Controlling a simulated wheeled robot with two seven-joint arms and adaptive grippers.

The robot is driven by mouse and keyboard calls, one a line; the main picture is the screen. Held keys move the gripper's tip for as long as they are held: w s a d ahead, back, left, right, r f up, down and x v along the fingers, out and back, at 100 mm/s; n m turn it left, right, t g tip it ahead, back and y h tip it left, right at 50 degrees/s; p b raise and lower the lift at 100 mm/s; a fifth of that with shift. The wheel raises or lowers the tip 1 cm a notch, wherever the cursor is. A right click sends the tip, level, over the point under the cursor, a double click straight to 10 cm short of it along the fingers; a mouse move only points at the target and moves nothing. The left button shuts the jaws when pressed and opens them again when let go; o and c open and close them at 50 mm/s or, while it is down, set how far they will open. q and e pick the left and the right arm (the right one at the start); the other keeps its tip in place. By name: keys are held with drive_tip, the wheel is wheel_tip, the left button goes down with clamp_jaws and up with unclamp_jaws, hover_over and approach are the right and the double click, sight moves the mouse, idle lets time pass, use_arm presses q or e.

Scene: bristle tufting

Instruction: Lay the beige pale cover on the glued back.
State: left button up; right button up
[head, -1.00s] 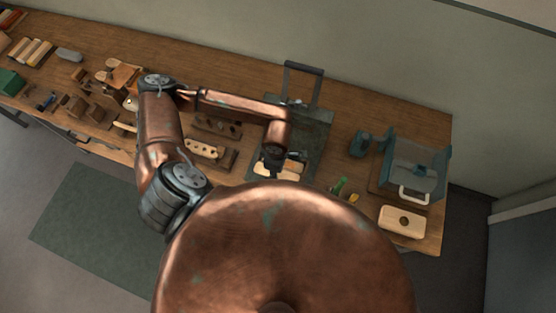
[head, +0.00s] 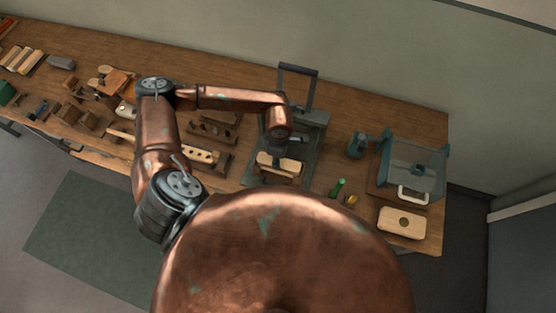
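A beige, bar-shaped wooden piece (head: 266,160) lies on the dark bed of the press-like fixture at the middle of the table. I cannot tell whether this piece is the cover, the back, or one over the other. A beige block with a round dark hole (head: 401,222) lies at the table's right front. No glue is visible at this size. My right gripper is not in view.
The dark fixture (head: 313,118) has a tall handle frame. To its right are a green bottle (head: 337,187), a small yellow item (head: 351,201) and a teal box-like machine (head: 413,170). Wooden holders with holes (head: 205,155) stand left of it. Several blocks crowd the table's left.

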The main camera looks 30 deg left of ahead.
use_arm(q)
drive_tip(key=shift+d, duration=0.1)
idle(0.4)
idle(0.4)
drive_tip(key=shift+b, duration=0.5)
idle(0.5)
drive_tip(key=shift+f+b, duration=0.95)
drive_tip(key=shift+f, duration=0.1)
drive_tip(key=shift+f+b, duration=0.45)
drive_tip(key=shift+b, duration=0.05)
idle(0.3)
drive_tip(key=o, duration=1.2)
